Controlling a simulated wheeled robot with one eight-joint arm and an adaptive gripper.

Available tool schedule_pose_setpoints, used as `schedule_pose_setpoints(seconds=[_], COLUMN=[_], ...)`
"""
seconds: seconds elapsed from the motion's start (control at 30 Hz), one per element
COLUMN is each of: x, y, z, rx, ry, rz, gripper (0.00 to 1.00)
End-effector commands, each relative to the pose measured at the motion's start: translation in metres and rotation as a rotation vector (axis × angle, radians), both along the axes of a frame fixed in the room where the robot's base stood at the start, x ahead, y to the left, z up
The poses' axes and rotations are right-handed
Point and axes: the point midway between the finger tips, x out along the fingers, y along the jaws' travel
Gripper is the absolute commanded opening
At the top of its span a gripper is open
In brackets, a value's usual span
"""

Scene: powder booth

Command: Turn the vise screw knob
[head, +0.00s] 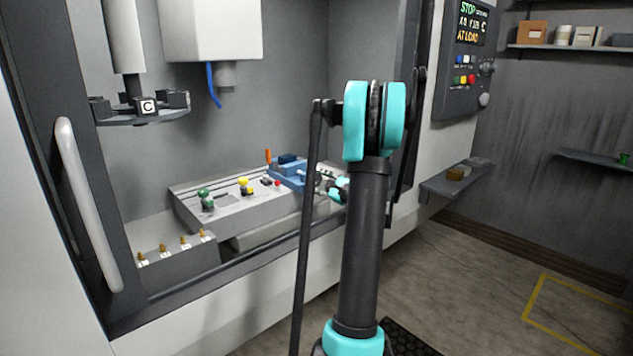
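A blue vise (287,173) sits at the right end of the grey machine table inside the booth. My gripper (322,178) is at the vise's right side, small and partly hidden behind my own arm. Its fingers appear close to the vise, but I cannot tell whether they touch it. I cannot make out the screw knob; the gripper and arm cover that side of the vise. Whether the fingers are open or shut is too small to see.
The grey table (240,215) carries green, yellow and red knobs left of the vise. A block with several brass-tipped pieces (180,262) stands at the front left. A tool carousel (140,108) hangs above. The door handle (88,205) and control panel (466,60) flank the opening.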

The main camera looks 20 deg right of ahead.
Motion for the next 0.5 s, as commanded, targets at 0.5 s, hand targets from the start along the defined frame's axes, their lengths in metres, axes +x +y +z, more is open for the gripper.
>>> schedule_pose_setpoints(seconds=[0.5], x=[-0.0005], y=[-0.0007], z=[-0.0008], rx=[0.437], ry=[0.161], rz=[-0.001], gripper=[0.18])
